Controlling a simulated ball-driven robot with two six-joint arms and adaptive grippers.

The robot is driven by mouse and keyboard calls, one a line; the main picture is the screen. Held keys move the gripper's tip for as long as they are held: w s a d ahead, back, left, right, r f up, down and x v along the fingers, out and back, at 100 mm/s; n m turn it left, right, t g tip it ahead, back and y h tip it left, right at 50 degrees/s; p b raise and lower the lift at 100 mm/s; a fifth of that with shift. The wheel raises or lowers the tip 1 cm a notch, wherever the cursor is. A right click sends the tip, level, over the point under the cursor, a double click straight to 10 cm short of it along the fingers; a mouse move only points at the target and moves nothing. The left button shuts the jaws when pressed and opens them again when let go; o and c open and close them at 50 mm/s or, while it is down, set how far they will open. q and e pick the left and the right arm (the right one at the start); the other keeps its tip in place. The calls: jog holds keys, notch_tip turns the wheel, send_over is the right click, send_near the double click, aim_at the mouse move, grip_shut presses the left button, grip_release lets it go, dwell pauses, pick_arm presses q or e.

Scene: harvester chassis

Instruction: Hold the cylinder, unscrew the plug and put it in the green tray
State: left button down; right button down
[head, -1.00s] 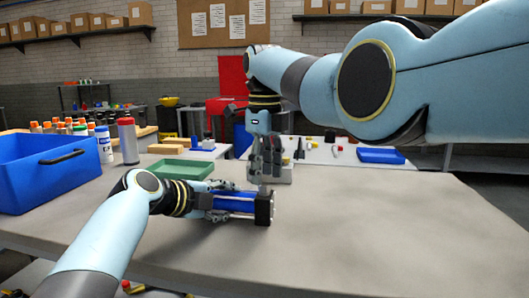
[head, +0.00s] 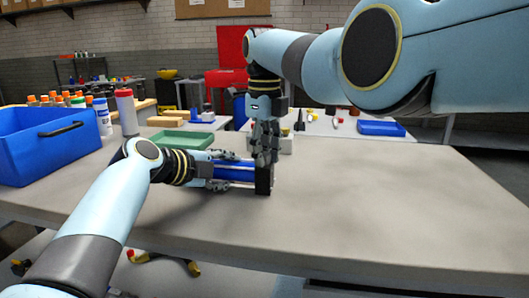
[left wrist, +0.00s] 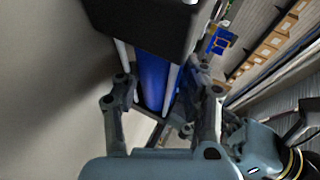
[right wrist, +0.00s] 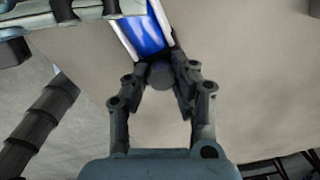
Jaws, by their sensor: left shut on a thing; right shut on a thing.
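A blue cylinder (head: 236,174) with pale rods along its sides lies level just above the bench, its dark end block (head: 263,183) to the right. My left gripper (head: 226,171) is shut around it from the left; the left wrist view shows the blue body (left wrist: 154,78) between the fingers. My right gripper (head: 264,160) points down at the end block. In the right wrist view its fingertips close on a dark round plug (right wrist: 161,76) beside the cylinder. Whether the plug is still seated is unclear. The green tray (head: 181,138) sits behind my left gripper, partly hidden.
A blue bin (head: 35,158) stands at the left, with bottles (head: 127,112) beside it. The bench (head: 400,200) is clear to the right. A second table behind holds a blue tray (head: 381,128) and small parts.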

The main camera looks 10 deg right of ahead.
jog(key=n, duration=0.7)
jog(key=shift+w+d+r, duration=0.1)
jog(key=n, duration=1.3)
jog(key=shift+r, duration=0.1)
jog(key=n, duration=0.5)
jog(key=shift+n, duration=0.3)
jog(key=n, duration=0.2)
jog(key=shift+n, duration=1.5)
jog(key=n, duration=0.7)
jog(key=shift+n, duration=0.4)
jog(key=n, duration=1)
jog(key=shift+n, duration=0.3)
jog(key=n, duration=0.5)
